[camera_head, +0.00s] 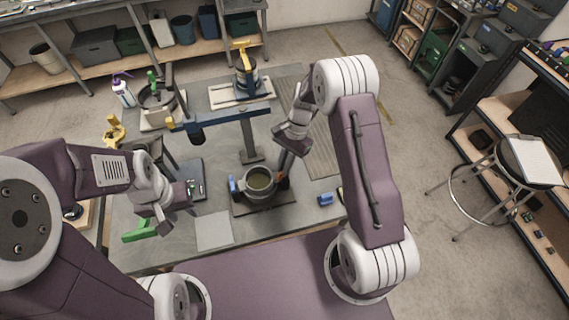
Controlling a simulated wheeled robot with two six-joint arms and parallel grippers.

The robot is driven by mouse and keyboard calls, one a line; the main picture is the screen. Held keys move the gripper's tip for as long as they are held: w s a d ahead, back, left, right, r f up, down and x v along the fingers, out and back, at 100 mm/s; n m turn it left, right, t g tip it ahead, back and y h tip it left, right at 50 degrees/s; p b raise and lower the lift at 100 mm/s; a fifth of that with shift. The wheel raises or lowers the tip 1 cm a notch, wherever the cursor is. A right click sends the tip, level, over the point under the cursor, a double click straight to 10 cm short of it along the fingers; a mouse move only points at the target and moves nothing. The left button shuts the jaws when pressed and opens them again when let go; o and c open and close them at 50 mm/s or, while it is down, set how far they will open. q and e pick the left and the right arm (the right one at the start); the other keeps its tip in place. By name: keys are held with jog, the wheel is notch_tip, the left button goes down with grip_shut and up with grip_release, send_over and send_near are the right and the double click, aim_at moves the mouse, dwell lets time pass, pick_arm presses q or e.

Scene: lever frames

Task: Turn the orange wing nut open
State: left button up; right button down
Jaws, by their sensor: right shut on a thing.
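A round grey pot-like body (260,180) stands on a dark base plate on the grey table. The orange wing nut (284,181) is on its right side, small and partly hidden by my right gripper. My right gripper (285,172) reaches down from above and is shut on the orange wing nut. A blue handle (232,185) is on the left side of the same body. My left gripper (179,209) is open and empty over the left part of the table, apart from the wing nut.
A blue-and-grey frame (222,116) stands behind the pot. A green handle (140,232) lies near my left gripper. A blue block (325,199) is right of the pot. A yellow-handled fixture (244,70) and a spray bottle (123,92) are further back. A stool (530,158) stands right.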

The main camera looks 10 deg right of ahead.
jog(key=n+h, duration=0.1)
jog(key=n, duration=0.1)
jog(key=n+g, duration=0.1)
jog(key=n, duration=0.2)
jog(key=shift+w+n+h, duration=0.1)
jog(key=shift+n+h, duration=0.2)
jog(key=shift+h, duration=0.1)
jog(key=n+h, duration=0.1)
jog(key=n, duration=0.3)
jog(key=shift+a+n+g+h+p, duration=0.1)
jog(key=shift+n+g+h+p, duration=0.2)
jog(key=shift+n+h, duration=0.1)
jog(key=shift+n, duration=0.3)
jog(key=c, duration=1.5)
grip_release()
jog(key=shift+b+v, duration=1.1)
jog(key=shift+v, duration=3.45)
jog(key=shift+a, duration=0.1)
